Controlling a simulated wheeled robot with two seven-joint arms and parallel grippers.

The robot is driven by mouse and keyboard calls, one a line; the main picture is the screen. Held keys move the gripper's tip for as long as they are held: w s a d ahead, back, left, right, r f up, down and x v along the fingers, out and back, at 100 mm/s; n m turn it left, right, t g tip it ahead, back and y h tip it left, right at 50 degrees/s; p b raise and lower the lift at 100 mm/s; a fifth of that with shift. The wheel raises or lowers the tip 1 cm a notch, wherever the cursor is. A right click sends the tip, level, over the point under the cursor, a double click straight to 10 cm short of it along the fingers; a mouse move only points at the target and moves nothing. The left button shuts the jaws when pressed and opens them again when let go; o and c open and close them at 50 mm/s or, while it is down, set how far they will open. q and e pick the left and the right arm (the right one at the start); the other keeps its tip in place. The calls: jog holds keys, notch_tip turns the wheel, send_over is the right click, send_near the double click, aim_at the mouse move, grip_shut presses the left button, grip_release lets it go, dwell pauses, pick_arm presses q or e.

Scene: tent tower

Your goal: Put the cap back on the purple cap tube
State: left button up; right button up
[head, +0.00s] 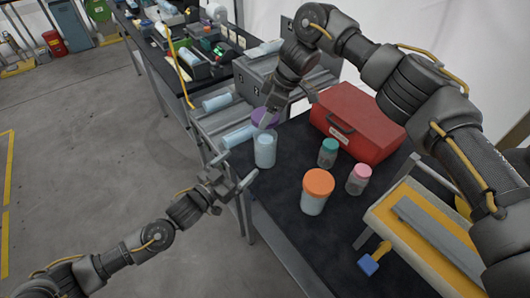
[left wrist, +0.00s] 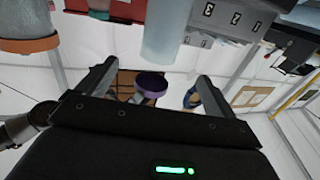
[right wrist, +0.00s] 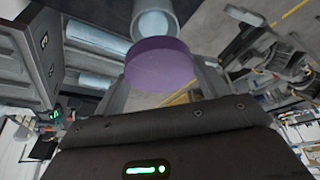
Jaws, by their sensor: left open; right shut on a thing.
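The purple cap (head: 262,117) is held in my right gripper (head: 284,104) over the back of the open pale-blue tube (head: 265,152). The tube stands upright at the dark table's left edge. In the right wrist view the cap (right wrist: 160,65) is between the fingers, with the tube (right wrist: 153,20) beyond it. The cap looks apart from the tube's rim; the exact gap is unclear. My left gripper (head: 240,184) is open and empty, off the table edge, left of and lower than the tube. In the left wrist view the tube (left wrist: 168,35) hangs inverted past the fingers.
An orange-capped tube (head: 317,190), a teal-capped jar (head: 328,152) and a pink-capped jar (head: 359,178) stand right of the tube. A red toolbox (head: 358,122) is behind them. Grey bins (head: 228,118) adjoin the table. Open floor lies to the left.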

pick_arm(q)
jog(key=x, duration=1.2)
jog(key=shift+w, duration=0.1)
jog(key=c, duration=1.5)
jog(key=shift+o, duration=0.2)
pick_arm(e)
send_over(263, 139)
jog(key=d, duration=0.2)
jog(key=shift+a+f, duration=0.15)
jog(key=shift+f, duration=1.1)
jog(key=shift+a+f, duration=0.1)
jog(key=shift+f, duration=1.15)
jog(key=shift+f, duration=0.1)
jog(key=shift+f, duration=0.8)
jog(key=shift+f, duration=0.6)
